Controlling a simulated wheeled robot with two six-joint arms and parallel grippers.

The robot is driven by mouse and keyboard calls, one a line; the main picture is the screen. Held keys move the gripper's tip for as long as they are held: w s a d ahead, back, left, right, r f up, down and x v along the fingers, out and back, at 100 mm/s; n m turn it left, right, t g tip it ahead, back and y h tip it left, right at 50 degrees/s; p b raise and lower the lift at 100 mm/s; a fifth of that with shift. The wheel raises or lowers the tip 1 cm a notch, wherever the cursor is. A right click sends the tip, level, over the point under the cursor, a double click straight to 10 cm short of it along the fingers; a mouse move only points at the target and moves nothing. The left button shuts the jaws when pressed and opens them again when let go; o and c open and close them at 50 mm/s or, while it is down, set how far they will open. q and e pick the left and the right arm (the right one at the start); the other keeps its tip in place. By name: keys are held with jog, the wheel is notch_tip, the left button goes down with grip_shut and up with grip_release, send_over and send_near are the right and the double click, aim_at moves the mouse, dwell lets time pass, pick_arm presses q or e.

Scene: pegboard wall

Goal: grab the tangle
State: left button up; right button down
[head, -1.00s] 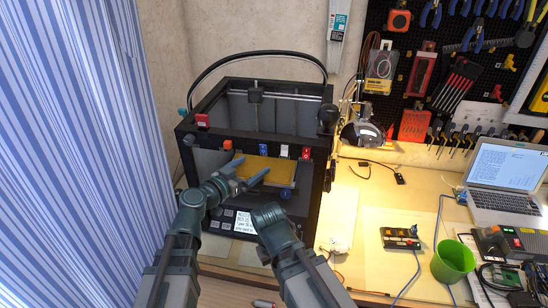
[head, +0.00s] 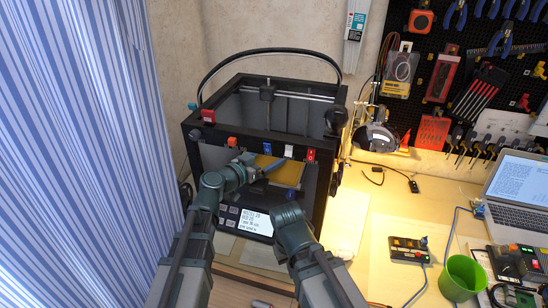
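A black box-framed printer (head: 262,132) stands left of the bench with an orange-yellow plate (head: 289,174) inside its front opening. I cannot make out a distinct tangle on the plate; my gripper covers part of it. My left gripper (head: 265,168) is at the front opening, its blue-grey fingers apart, one reaching across the plate. Nothing shows between them. My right arm's wrist (head: 287,218) is in front of the printer's lower right front. Its fingers are hidden behind the wrist.
The printer's dark front frame and a small lit screen (head: 256,221) are close to my arms. A blue striped curtain (head: 85,150) hangs at left. A green cup (head: 462,277), a laptop (head: 518,195) and a black control box (head: 408,249) are on the bench at right.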

pick_arm(q)
grip_shut()
dwell(0.5)
